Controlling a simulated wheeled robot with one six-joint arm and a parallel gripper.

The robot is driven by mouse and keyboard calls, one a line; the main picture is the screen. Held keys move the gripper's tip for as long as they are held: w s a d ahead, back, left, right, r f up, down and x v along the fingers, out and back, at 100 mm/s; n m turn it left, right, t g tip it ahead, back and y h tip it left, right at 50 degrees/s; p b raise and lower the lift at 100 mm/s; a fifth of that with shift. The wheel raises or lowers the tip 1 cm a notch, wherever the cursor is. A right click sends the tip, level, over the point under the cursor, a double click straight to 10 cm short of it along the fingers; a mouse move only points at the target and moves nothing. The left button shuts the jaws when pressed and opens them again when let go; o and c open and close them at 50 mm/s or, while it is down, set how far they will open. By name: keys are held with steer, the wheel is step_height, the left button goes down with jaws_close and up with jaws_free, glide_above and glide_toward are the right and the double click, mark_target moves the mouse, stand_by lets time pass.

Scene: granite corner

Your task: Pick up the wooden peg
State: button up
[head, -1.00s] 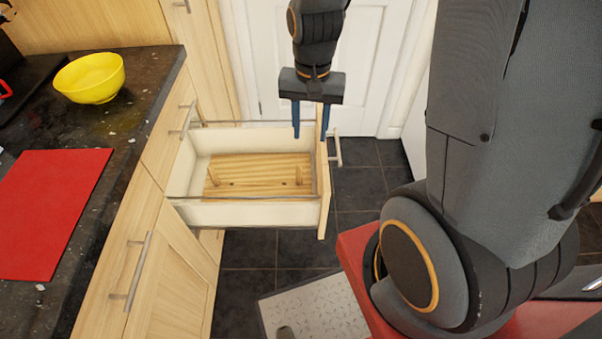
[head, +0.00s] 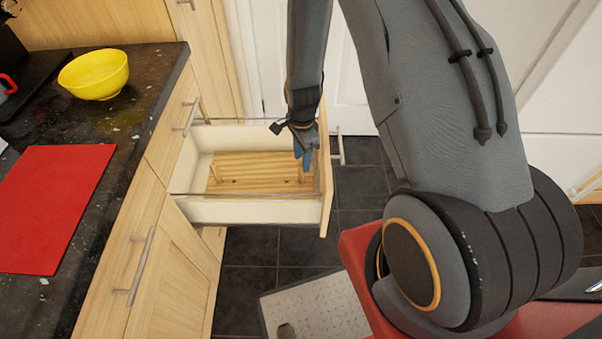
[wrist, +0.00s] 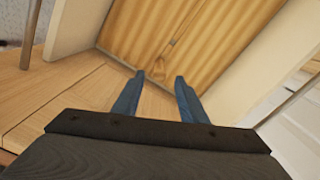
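An open drawer (head: 250,210) holds a light wooden board (head: 258,165) with dark holes. One wooden peg (head: 215,174) stands at the board's left end. Another wooden peg (head: 302,174) stands at its right end, just below my gripper (head: 303,165). My gripper reaches down into the drawer near its front panel, with its blue fingers close to the right peg; I cannot tell whether they touch it. In the wrist view, my gripper (wrist: 160,79) has its fingers apart with nothing clearly between them.
The drawer's front panel (head: 328,165) stands close right of my gripper. The dark counter (head: 120,130) at left carries a yellow bowl (head: 94,74) and a red mat (head: 55,205). Dark floor tiles (head: 250,280) are clear below the drawer.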

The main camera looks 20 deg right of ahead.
mark_target(301, 164)
steer(key=shift+a+f+p, duration=0.15)
steer(key=shift+f+p, duration=0.4)
steer(key=shift+f, duration=2.25)
jaws_close()
